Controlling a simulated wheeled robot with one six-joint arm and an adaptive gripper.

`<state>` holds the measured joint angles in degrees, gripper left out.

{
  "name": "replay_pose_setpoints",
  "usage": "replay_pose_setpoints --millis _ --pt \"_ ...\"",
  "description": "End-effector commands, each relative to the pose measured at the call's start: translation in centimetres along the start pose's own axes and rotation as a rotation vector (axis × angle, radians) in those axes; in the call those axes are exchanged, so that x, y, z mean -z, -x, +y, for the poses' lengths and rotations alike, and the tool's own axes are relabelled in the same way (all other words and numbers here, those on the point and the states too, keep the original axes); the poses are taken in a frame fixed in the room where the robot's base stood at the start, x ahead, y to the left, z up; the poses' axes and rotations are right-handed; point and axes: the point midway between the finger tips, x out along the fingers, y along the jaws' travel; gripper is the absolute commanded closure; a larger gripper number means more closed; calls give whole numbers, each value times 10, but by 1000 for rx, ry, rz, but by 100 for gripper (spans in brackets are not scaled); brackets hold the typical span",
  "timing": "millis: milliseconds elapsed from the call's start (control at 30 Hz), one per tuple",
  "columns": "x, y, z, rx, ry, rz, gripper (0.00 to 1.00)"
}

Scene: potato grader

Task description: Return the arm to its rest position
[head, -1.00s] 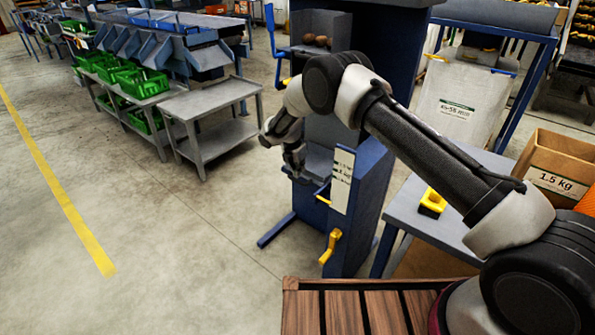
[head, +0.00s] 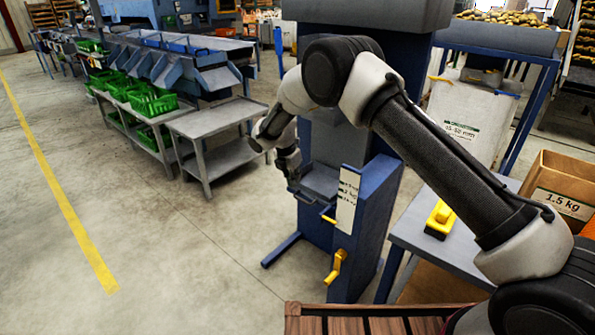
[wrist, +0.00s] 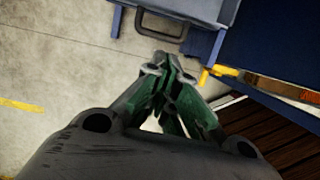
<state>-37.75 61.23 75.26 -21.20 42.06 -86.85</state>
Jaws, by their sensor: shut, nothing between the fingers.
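My gripper (head: 291,172) hangs at the end of my bent arm, in front of the blue machine (head: 372,222) in the head view. In the wrist view my gripper (wrist: 162,66) has its fingers together, with nothing between them. Below the fingertips lie a grey tray with a dark handle (wrist: 163,24) and bare floor. In the head view the grey tray (head: 318,182) of the machine is just right of the fingers; I cannot tell whether they touch it.
A yellow crank (head: 336,266) sticks out of the machine's front. A grey table (head: 462,243) with a yellow-and-black tool (head: 440,219) and a cardboard box (head: 560,190) stands right. Grey carts with green crates (head: 152,104) stand left. The floor (head: 170,260) at front left is clear.

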Motion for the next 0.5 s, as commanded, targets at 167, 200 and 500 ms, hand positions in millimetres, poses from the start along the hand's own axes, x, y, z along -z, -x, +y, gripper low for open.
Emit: replay_pose_setpoints --millis 167,200,500 --pt "3 -1 -8 26 -209 6 100" --pt "8 -6 -19 55 -280 11 100" --pt "19 30 -132 266 -864 7 100"
